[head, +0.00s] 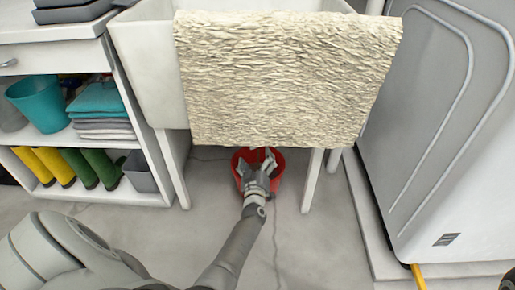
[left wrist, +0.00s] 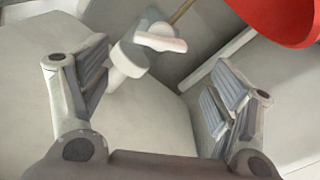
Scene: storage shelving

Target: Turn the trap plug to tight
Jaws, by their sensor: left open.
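The trap plug (left wrist: 160,41), a white wing-shaped handle on a pale grey fitting (left wrist: 128,57), shows at the upper middle of the left wrist view. In the head view the plug and trap are hidden under the sink and towel. My left gripper (head: 258,163) reaches under the sink, over the red bucket. In the left wrist view its fingers (left wrist: 166,68) are spread wide and empty. The plug appears beyond and between the fingertips, apart from both; the exact distance is hard to tell. My right gripper is not in view.
The red bucket (head: 238,168) stands on the floor below the white sink (head: 150,62), between its legs. A cream towel (head: 285,75) hangs over the sink front. A shelf unit (head: 130,196) stands left, a large white appliance (head: 455,150) right.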

